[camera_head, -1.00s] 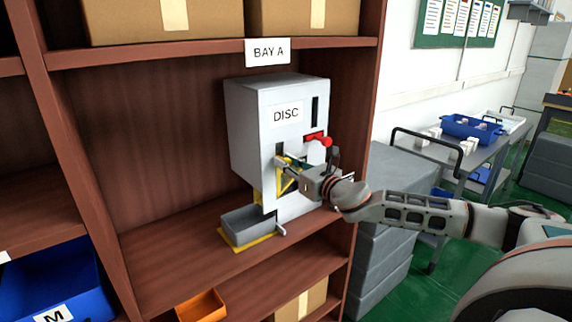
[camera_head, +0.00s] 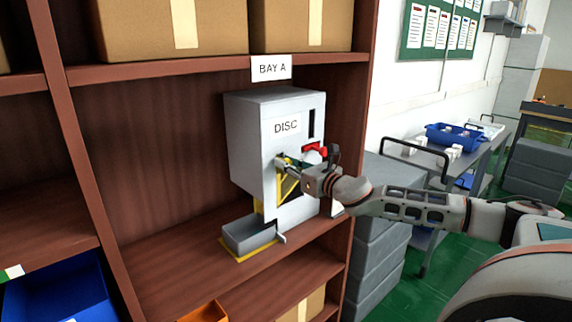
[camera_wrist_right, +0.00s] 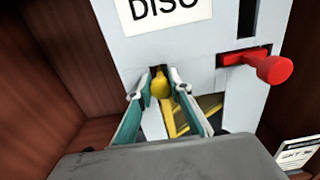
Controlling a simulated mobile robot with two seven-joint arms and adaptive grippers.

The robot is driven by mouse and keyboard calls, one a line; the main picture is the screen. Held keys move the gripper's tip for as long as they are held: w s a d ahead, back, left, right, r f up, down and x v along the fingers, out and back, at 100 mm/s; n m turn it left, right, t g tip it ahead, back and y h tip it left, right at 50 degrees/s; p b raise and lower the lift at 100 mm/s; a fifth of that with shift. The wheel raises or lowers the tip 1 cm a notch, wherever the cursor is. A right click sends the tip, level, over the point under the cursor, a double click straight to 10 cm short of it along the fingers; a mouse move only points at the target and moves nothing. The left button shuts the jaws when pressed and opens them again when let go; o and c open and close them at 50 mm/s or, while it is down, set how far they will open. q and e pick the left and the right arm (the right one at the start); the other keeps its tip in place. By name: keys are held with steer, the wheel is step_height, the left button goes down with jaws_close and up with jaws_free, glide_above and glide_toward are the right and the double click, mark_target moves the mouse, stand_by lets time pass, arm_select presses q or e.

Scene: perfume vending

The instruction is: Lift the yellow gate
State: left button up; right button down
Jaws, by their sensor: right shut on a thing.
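The yellow gate (camera_head: 287,186) is on the front of the white vending machine (camera_head: 252,150) labelled DISC. It also shows in the right wrist view (camera_wrist_right: 173,113), with its rounded yellow knob between my fingertips. My right gripper (camera_head: 287,164) reaches in from the right, and its teal-lined fingers are shut on the gate's knob in the right wrist view (camera_wrist_right: 162,88). The fingers and wrist hide part of the gate. My left gripper is not in view.
A red lever (camera_wrist_right: 262,64) sticks out right of the gate. A grey tray (camera_head: 249,236) sits below the machine's outlet. The shelf's right upright (camera_head: 362,130) stands close to my arm. A cart with a blue bin (camera_head: 455,136) is at the right.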

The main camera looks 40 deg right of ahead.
steer(key=c, duration=1.8)
jaws_free()
steer(key=shift+c, duration=0.2)
steer(key=s+d, duration=0.1)
steer(key=s, duration=1.1)
steer(key=shift+f, duration=0.1)
